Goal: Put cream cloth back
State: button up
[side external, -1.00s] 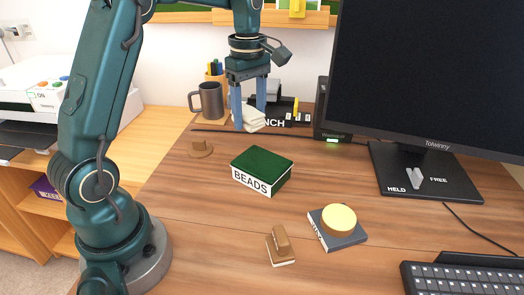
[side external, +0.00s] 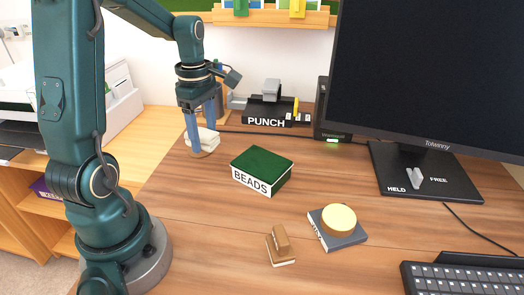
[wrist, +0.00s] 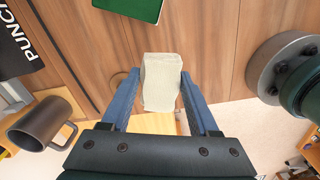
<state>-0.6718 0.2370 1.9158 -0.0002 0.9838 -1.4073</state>
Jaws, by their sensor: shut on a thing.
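The cream cloth (side external: 209,138) is a small folded pad, held between the two blue fingers of my gripper (side external: 204,140). In the wrist view the cloth (wrist: 162,82) sits between the fingertips, and my gripper (wrist: 161,90) is shut on it.
A green-topped BEADS box (side external: 262,170) stands to the right of the cloth. A black PUNCH holder (side external: 268,115) is behind. A grey mug (wrist: 42,124) is close to my gripper. A yellow disc (side external: 339,218) on a book and a brown block (side external: 281,240) are nearer the front.

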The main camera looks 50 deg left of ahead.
aim_at(182, 180)
jog(key=s+a+f+n, duration=0.1)
jog(key=s+a+n, duration=0.15)
jog(key=s, duration=0.45)
jog(key=shift+n, duration=0.35)
jog(key=shift+w+d+f, duration=0.15)
jog(key=shift+f, duration=1.75)
jog(key=shift+w+d+f, duration=0.1)
jog(key=shift+w+f, duration=0.05)
jog(key=shift+f, duration=1.7)
jog(key=o, duration=1.3)
jog(key=shift+f, duration=0.15)
